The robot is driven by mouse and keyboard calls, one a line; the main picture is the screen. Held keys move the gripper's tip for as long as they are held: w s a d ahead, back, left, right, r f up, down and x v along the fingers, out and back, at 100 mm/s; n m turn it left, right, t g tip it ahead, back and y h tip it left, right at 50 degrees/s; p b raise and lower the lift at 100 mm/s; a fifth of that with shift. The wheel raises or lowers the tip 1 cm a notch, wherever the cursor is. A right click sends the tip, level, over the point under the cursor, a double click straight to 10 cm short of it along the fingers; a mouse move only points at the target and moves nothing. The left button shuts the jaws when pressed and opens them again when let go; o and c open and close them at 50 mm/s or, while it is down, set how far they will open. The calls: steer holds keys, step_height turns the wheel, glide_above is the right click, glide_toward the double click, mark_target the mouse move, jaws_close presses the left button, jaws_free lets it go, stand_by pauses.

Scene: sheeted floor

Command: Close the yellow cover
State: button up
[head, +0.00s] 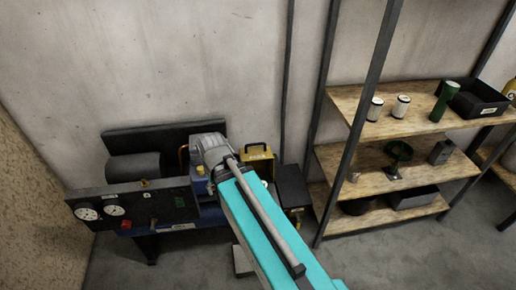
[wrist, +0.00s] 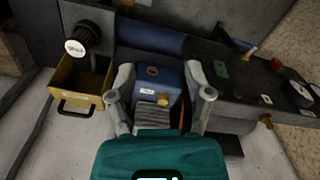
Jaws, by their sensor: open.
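The yellow cover (wrist: 78,80) is at the left in the wrist view, with a black handle (wrist: 76,107) on its lower edge. It looks hollow and open, with a dark inside. In the head view the yellow cover (head: 257,158) stands raised near the wall, right of my gripper, handle on top. My gripper (wrist: 160,72) is open and empty. Its fingers are on either side of a blue unit (wrist: 157,88) in the wrist view; I cannot tell whether they touch it. The cover is beside my gripper and apart from it.
A dark panel with white gauges (head: 88,213) is at the left in the head view. A dark cylinder with a white face (wrist: 78,46) stands by the cover. A black box (head: 291,186) and a wooden shelf unit (head: 350,155) are to the right. Floor is clear before the shelves.

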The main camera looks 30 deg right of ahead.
steer(key=w+d, duration=0.1)
steer(key=w, duration=0.1)
steer(key=w+d, duration=0.1)
steer(key=w, duration=0.1)
steer(key=w+d, duration=0.1)
steer(key=w, duration=0.1)
steer(key=shift+w+d+f, duration=0.15)
steer(key=shift+d+f, duration=0.1)
steer(key=shift+d, duration=0.15)
steer(key=c, duration=0.7)
steer(key=shift+m+t, duration=0.4)
steer(key=w+d, duration=0.2)
steer(key=w, duration=0.1)
steer(key=w+d+b, duration=0.1)
steer(key=w+d, duration=0.4)
steer(key=d, duration=0.1)
steer(key=shift+w+f, duration=0.4)
jaws_close()
steer(key=w+d, duration=0.5)
steer(key=d, duration=0.5)
steer(key=w+d+f+t+b, duration=0.1)
steer(key=w+d, duration=0.5)
steer(key=d, duration=0.4)
steer(key=shift+w+m+b, duration=0.3)
steer(key=shift+m, duration=0.1)
